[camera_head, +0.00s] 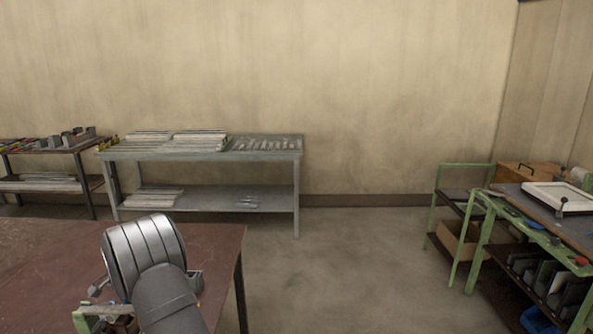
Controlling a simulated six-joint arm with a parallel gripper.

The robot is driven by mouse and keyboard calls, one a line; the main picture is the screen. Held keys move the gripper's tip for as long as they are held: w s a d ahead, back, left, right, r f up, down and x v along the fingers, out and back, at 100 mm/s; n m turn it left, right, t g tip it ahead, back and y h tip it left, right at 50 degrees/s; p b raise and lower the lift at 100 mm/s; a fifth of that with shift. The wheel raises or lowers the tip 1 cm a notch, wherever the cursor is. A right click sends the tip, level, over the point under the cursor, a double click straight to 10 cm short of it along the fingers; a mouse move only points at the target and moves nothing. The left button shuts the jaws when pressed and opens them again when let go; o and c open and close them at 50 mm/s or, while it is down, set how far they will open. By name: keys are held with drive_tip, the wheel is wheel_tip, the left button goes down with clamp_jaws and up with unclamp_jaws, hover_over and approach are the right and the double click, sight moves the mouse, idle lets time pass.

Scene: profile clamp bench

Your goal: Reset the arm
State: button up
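The task names only my arm. Part of it shows at the lower left, as a banded silver joint and a dark grey link over the dark red table (218,240). My gripper cannot be made out, so I cannot see whether it is open or holding anything. A small green and metal fixture (92,314) shows at the bottom edge, partly hidden behind the arm.
A grey two-level bench (168,156) with stacked profiles stands by the back wall. A darker shelf (58,150) with metal parts and tools is left of it. A green-framed cart (487,213) stands at right. The floor between (350,270) is clear.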

drive_tip(key=n, duration=1.4)
drive_tip(key=shift+a+g, duration=0.1)
drive_tip(key=shift+g, duration=0.2)
